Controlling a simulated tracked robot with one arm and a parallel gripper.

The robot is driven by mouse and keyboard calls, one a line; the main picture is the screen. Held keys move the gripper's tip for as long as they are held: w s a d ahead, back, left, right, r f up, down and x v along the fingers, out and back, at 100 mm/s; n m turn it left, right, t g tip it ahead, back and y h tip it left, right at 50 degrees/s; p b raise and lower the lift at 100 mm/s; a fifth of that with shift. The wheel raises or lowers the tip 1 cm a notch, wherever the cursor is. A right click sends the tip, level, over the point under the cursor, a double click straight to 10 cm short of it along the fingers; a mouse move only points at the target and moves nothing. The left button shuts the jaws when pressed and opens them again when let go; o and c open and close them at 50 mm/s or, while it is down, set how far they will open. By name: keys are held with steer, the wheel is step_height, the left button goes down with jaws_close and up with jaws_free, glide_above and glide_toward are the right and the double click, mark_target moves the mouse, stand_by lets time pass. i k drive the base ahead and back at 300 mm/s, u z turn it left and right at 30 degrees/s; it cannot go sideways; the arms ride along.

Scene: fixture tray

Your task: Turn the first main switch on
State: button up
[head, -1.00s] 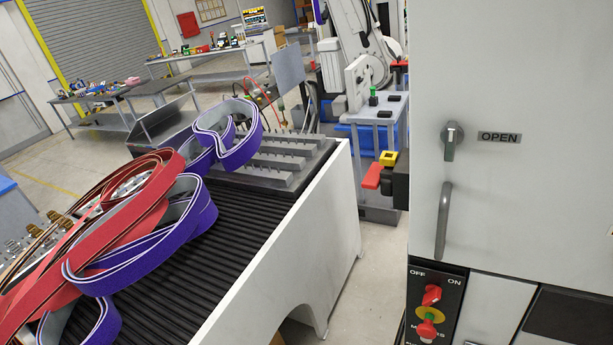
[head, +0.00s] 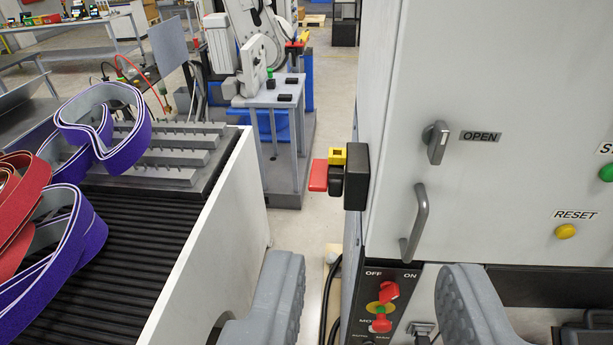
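A black panel (head: 359,305) with OFF and ON labels is low on the white cabinet (head: 480,65). On the cabinet's left edge, a black box (head: 356,176) carries a red lever (head: 318,176) with a yellow piece; the lever sticks out left. I cannot tell which is the first main switch. My gripper (head: 369,270) is open and empty. Its two grey fingers appear on either side of the OFF/ON panel, with no contact visible.
A grey door handle (head: 416,224) and an OPEN knob (head: 437,142) stand out from the cabinet. Yellow RESET (head: 565,231) and green (head: 606,173) buttons are at right. A belt machine (head: 225,220) with purple and red belts is at left. A narrow floor gap lies between.

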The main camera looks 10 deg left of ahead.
mark_target(324, 178)
steer(key=u, duration=0.1)
steer(key=i, duration=1)
steer(key=z, duration=0.1)
